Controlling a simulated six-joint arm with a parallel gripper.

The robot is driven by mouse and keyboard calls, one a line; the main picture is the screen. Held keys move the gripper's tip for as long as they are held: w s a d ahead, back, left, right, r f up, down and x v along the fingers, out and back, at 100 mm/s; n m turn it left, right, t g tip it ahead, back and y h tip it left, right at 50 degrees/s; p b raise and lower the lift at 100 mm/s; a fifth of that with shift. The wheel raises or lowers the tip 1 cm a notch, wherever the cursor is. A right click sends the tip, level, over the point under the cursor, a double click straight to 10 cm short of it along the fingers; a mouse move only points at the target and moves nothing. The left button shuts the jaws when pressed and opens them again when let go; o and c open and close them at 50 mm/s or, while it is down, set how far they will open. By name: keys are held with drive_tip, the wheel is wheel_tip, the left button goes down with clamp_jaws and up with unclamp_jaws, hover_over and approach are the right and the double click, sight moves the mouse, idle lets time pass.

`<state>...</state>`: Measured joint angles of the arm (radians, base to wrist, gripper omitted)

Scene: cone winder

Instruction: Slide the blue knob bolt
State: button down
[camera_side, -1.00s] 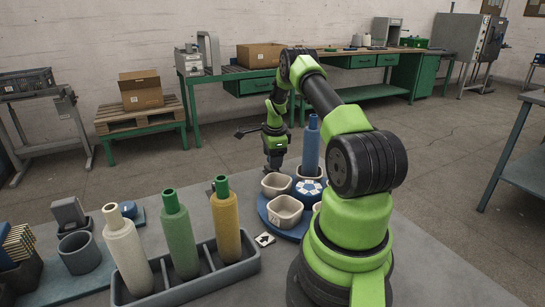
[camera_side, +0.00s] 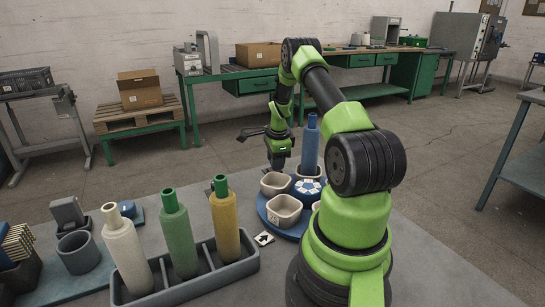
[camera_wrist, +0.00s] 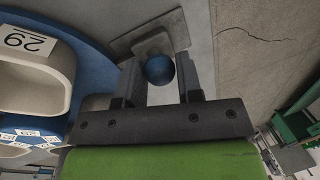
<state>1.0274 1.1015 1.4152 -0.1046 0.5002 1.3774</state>
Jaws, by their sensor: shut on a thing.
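The blue knob (camera_wrist: 159,70) of the bolt is a round ball between my gripper's two fingers in the wrist view. My gripper (camera_wrist: 160,85) is shut on it, one finger on each side. A grey plate (camera_wrist: 150,42) lies behind the knob. In the side view my gripper (camera_side: 278,164) points down at the far edge of the blue turntable (camera_side: 263,212), just behind a beige cup. The knob and bolt are hidden there, and the bolt's exact position cannot be told.
Beige cups (camera_side: 284,210) stand on the turntable close to my gripper, with a tall blue cone (camera_side: 311,148) to its right. A grey tray (camera_side: 190,286) with white, green and yellow cones stands in front. The floor beyond the table edge is clear.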

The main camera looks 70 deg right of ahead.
drive_tip(key=shift+s+a, duration=0.35)
drive_tip(key=c, duration=0.8)
unclamp_jaws()
drive_tip(key=r, duration=0.3)
drive_tip(key=a+r, duration=0.1)
drive_tip(key=r, duration=0.2)
drive_tip(key=s+r, duration=0.1)
drive_tip(key=r, duration=0.2)
drive_tip(key=shift+a+r, duration=0.25)
drive_tip(key=shift+r, duration=0.15)
